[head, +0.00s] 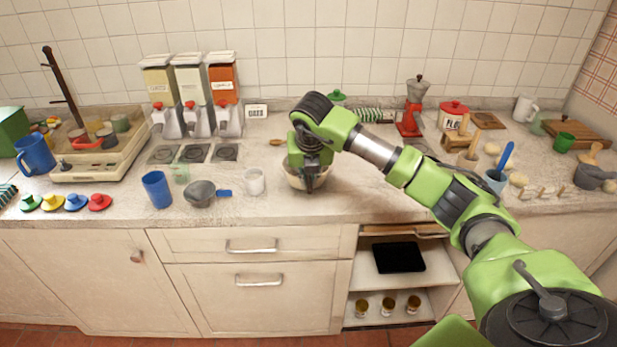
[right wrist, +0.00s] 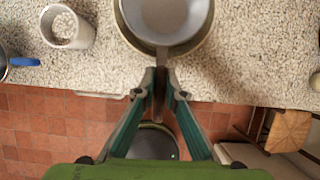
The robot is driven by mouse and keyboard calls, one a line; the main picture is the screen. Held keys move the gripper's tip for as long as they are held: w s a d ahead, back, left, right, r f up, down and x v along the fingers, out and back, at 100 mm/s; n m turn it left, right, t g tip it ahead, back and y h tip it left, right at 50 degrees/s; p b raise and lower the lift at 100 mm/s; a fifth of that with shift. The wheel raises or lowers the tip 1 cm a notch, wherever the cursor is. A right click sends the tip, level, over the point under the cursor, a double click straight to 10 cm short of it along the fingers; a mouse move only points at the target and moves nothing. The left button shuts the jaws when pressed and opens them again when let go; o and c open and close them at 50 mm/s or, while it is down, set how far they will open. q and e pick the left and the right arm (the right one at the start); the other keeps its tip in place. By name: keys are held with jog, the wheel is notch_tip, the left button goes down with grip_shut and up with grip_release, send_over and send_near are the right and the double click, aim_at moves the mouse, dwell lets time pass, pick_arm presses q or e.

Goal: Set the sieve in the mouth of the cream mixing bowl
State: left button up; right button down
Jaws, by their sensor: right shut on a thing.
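The cream mixing bowl (head: 292,179) stands on the counter near its front edge, partly hidden behind my right gripper (head: 309,182) in the head view. In the right wrist view, my right gripper (right wrist: 160,76) is shut on the handle of the grey sieve (right wrist: 166,17). The sieve's round body lies over the mouth of the bowl, whose rim (right wrist: 123,32) shows around it. I cannot tell whether the sieve rests on the rim or hangs just above it. My left gripper is not in view.
A white cup (head: 254,181) stands just left of the bowl. Farther left are a grey pan with a blue handle (head: 201,193) and a blue cup (head: 157,189). A red moka pot (head: 410,120) stands at the back right. The counter right of the bowl is partly covered by my arm.

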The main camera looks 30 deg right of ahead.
jog(key=shift+f, duration=0.4)
jog(key=shift+f+b, duration=0.2)
jog(key=shift+b, duration=0.15)
dwell(0.3)
jog(key=c, duration=2)
grip_release()
jog(key=v, duration=1.2)
